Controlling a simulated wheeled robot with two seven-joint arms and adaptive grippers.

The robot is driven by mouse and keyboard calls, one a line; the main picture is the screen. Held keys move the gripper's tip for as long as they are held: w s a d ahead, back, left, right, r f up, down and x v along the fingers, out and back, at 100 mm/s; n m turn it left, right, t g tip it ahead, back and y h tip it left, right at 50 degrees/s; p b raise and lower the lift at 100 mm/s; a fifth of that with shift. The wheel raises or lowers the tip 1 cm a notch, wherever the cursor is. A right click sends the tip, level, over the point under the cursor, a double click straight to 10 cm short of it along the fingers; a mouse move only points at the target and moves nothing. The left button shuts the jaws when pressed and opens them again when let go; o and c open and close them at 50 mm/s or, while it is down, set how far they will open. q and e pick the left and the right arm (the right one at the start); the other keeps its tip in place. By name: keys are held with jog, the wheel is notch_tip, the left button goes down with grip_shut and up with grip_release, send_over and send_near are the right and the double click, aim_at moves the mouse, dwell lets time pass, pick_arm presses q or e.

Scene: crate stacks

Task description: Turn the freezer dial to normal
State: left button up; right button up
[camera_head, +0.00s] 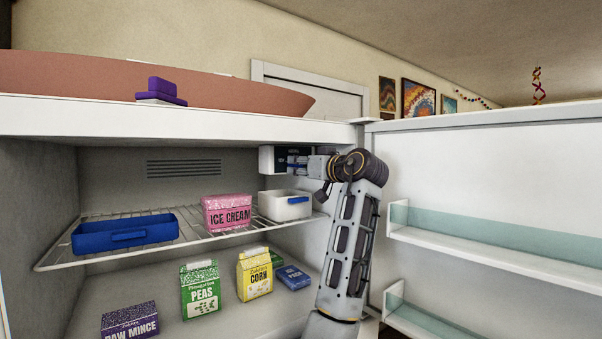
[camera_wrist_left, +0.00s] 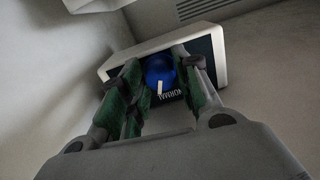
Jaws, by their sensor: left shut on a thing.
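The freezer dial (camera_wrist_left: 159,68) is a blue round knob with a white mark, on the dark face of a white control box (camera_wrist_left: 121,58). In the wrist view the white mark points down the picture, towards a word on the panel that looks like NORMAL, seen upside down. In the head view the control box (camera_head: 266,160) hangs at the upper right inside the freezer. My left gripper (camera_head: 298,162) is at its face. In the wrist view its green-padded fingers (camera_wrist_left: 161,84) are closed on the two sides of the dial. My right gripper is not in view.
A wire shelf (camera_head: 190,240) below holds a blue tray (camera_head: 125,234), an ice cream box (camera_head: 227,213) and a white bin (camera_head: 285,206). Food boxes stand on the freezer floor. The open door (camera_head: 500,170) with its shelves is close on the right of my arm.

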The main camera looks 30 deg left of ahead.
pick_arm(q)
jog(key=shift+n+b, duration=0.8)
jog(key=shift+n, duration=1.4)
jog(key=o, duration=1)
jog(key=shift+o, duration=0.3)
jog(key=shift+d, duration=0.1)
jog(key=v, duration=1.2)
jog(key=shift+w, duration=0.1)
